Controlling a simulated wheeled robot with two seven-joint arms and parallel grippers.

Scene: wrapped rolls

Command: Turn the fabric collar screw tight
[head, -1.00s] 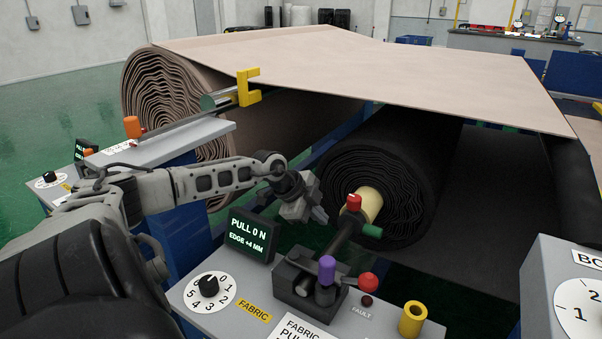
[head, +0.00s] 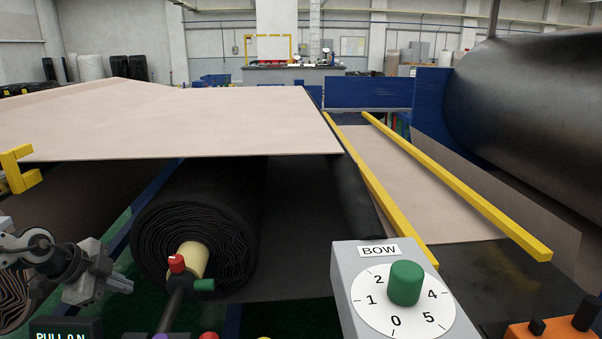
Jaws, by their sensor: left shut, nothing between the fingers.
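The black fabric roll (head: 160,228) lies in the lower left of the head view, with a tan core (head: 192,261) at its near end. A red-capped screw (head: 177,264) with a pale mark on top stands on the dark shaft (head: 172,303) in front of the core. A green knob (head: 204,285) sticks out to the right beside it. My left gripper (head: 122,281) is left of the red-capped screw, shut and empty, and apart from it. The lower part of the shaft and its mount are cut off by the bottom edge. My right gripper is not in view.
A grey BOW box (head: 345,285) with a green dial knob (head: 405,283) stands at the lower right. A beige sheet (head: 230,120) spans above the roll. Yellow rails (head: 460,190) and a large dark roller (head: 540,110) are at right. A yellow bracket (head: 18,170) is at far left.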

